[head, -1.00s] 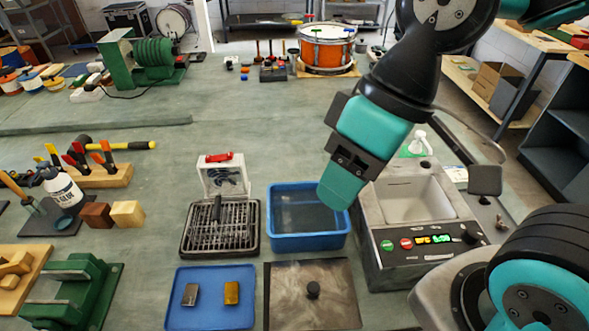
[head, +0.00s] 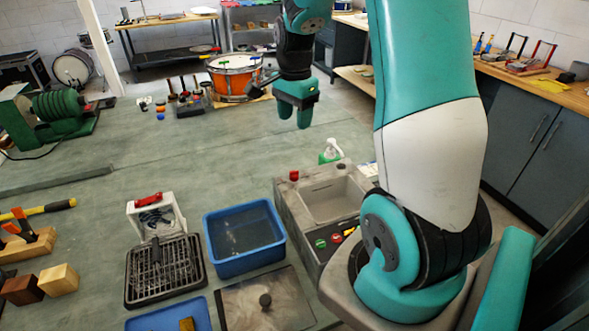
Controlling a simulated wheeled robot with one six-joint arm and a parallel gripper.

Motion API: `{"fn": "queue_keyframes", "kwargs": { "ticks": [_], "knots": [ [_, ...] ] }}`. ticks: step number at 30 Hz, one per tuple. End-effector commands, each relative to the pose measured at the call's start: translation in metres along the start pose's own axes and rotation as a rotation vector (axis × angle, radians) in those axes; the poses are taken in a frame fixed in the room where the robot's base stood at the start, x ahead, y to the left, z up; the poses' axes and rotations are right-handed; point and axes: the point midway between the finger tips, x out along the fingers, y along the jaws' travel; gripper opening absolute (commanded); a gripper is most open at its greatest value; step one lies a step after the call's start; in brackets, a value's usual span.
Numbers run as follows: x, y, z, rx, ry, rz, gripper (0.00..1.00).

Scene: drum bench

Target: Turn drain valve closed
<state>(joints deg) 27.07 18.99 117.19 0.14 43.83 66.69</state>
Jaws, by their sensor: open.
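A grey sink unit (head: 286,200) with a pale basin stands right of the blue tub. A small red knob (head: 294,175) sits on its back left corner; I cannot tell for sure whether it is the drain valve, or how it is turned. The front panel has a green button (head: 335,237) and a red button (head: 320,243); the rest of the panel is hidden behind my arm. My gripper (head: 294,117) is open and empty. It hangs with fingers down, beyond and above the sink unit, apart from the red knob.
A green-and-white bottle (head: 330,151) stands behind the basin. A blue tub (head: 243,270), a wire rack (head: 165,293) and a white box with a red top (head: 157,213) stand left of the sink. An orange drum (head: 235,78) is at the back.

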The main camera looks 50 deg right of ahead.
Motion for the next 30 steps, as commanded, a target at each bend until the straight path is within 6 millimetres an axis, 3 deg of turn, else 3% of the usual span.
{"fn": "queue_keyframes", "kwargs": {
  "ticks": [18,24,30],
  "knots": [
    [0.129,0.001,0.003,-0.009,-0.004,0.005,0.53],
    [0.156,0.000,0.003,-0.010,-0.002,0.001,0.53],
    [0.165,0.000,0.003,-0.010,-0.001,-0.001,0.53]
  ]
}}
